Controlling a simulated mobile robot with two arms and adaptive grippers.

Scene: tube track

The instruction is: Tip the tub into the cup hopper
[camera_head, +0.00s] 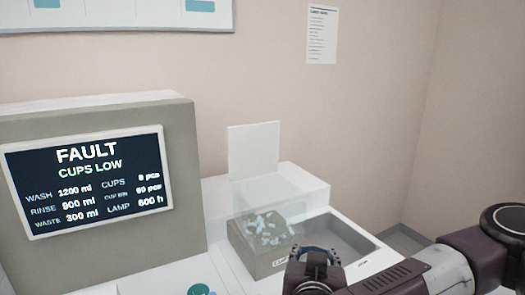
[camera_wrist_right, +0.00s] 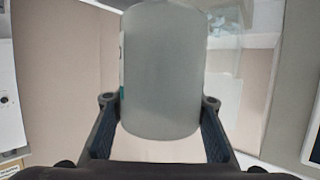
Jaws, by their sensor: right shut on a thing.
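The tub (camera_wrist_right: 160,75) is a pale, frosted cylinder with a bit of teal label at its left edge. My right gripper (camera_wrist_right: 160,118) is shut on it, one finger on each side. In the head view my right gripper (camera_head: 318,255) is at the front right corner of the cup hopper, and I cannot make out the tub there. The cup hopper (camera_head: 258,262) is a grey-beige box with a clear cover above it and several small pale cups (camera_head: 268,228) inside. I cannot tell what the tub contains. My left gripper is out of view.
The machine's screen (camera_head: 88,180) at left reads FAULT, CUPS LOW. An open grey bin (camera_head: 345,238) lies right of the hopper. An upright white panel (camera_head: 253,150) rises behind it. A teal round thing (camera_head: 200,289) is at the bottom edge. Walls close off the back.

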